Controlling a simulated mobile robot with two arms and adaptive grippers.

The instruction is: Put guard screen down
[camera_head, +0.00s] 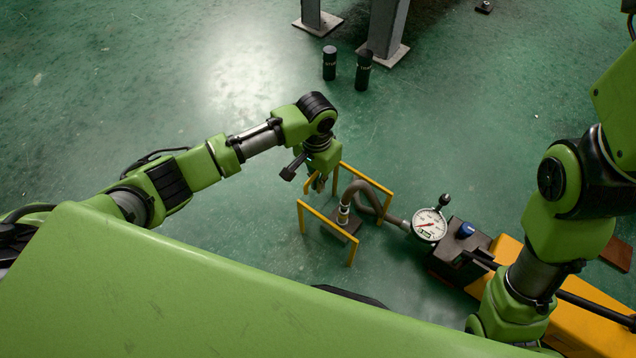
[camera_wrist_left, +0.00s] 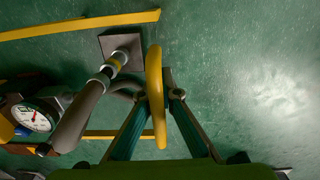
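My left gripper (camera_head: 318,184) points down beside the yellow frames around a hose fitting. In the left wrist view a slim, rounded yellow piece (camera_wrist_left: 155,95), apparently the guard screen seen edge-on, lies between the fingertips (camera_wrist_left: 160,92), which close in on both its sides. In the head view a short yellow strip of it (camera_head: 309,178) shows at the gripper; the rest is hidden or too thin to make out. It is above the floor. My right arm is at the right, but its gripper is out of view.
A front yellow frame (camera_head: 326,219) and a back one (camera_head: 366,178) stand around a fitting with a bent hose (camera_head: 368,195). A gauge (camera_head: 430,224) and a yellow machine (camera_head: 560,303) are to the right. Two dark cylinders (camera_head: 329,64) (camera_head: 363,70) stand farther back. The left floor is clear.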

